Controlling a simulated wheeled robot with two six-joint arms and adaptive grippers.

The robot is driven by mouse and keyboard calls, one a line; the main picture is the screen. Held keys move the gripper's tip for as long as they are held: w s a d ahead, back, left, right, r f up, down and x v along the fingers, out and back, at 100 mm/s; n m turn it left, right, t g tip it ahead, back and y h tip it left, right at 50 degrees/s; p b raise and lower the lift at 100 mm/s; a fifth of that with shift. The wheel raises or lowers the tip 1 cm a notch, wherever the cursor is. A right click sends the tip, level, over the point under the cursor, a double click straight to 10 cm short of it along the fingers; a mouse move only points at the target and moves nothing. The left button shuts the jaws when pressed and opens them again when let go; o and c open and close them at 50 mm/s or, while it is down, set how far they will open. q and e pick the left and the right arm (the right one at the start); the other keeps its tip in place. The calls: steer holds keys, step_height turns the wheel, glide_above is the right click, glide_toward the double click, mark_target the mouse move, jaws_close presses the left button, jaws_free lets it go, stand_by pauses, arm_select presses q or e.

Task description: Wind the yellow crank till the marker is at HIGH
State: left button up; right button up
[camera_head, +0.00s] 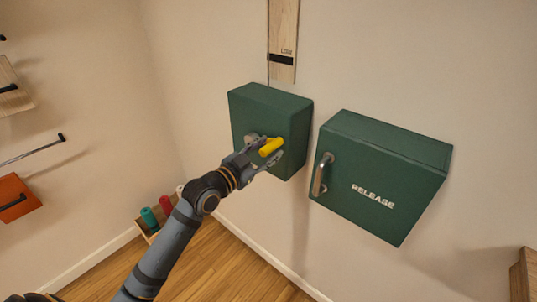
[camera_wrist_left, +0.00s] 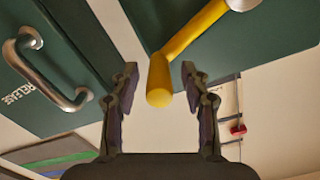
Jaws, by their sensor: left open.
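The yellow crank (camera_head: 271,147) is on the front of a green box (camera_head: 262,108) on the wall. In the left wrist view the yellow crank (camera_wrist_left: 185,40) runs from a pale metal hub to a rounded knob end. My left gripper (camera_head: 267,152) is at the crank, fingers apart. In the wrist view its fingertips (camera_wrist_left: 160,78) stand on both sides of the knob, with gaps showing. A black marker (camera_head: 282,60) sits low on a wooden board (camera_head: 284,20) above the box, just under a small label. The board's top is out of view. My right gripper is not in view.
A green cabinet (camera_head: 380,175) marked RELEASE, with a metal handle (camera_head: 321,174), is close right of the crank box. A wooden rack with coloured bottles (camera_head: 150,217) stands on the floor below. An orange box (camera_head: 17,198) is on the left wall.

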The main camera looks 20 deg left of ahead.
arm_select(q)
steer(key=shift+w+d, duration=0.2)
steer(key=shift+w, duration=0.15)
steer(key=shift+c, duration=0.4)
jaws_close()
